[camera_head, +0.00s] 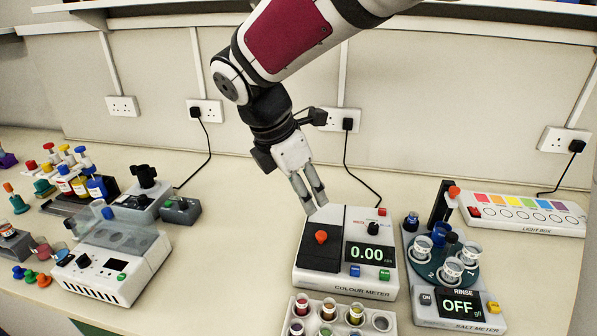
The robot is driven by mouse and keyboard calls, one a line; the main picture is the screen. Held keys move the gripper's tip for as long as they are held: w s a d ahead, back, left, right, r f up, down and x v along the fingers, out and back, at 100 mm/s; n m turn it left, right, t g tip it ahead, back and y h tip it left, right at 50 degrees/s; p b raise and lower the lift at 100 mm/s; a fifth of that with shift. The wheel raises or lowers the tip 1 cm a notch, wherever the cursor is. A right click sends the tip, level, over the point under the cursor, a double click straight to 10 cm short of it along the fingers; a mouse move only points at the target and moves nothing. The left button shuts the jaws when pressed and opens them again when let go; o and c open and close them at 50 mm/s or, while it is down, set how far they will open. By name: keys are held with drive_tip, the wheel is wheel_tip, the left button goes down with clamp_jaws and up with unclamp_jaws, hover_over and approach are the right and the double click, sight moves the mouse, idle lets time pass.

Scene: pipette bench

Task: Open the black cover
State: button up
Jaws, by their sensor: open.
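The black cover (318,262) lies flat over the left part of the white colour meter (347,286), with an orange-red knob (321,237) standing on it. The meter's display reads 0.00. My gripper (315,207) points down with its fingers slightly apart and empty. Its fingertips are at the back edge of the cover in the picture, behind the knob and apart from it. I cannot tell exactly how high they are above the cover.
A rack of vials (338,323) stands in front of the meter. The salt meter (455,299) with several cups is close on the right, with the light box (527,214) behind it. A clear-lidded device (112,262) stands left. Bare bench (232,250) lies between.

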approach(321, 234)
drive_tip(key=x, duration=0.8)
drive_tip(key=shift+f+p, duration=0.1)
drive_tip(key=shift+p, duration=0.25)
clamp_jaws()
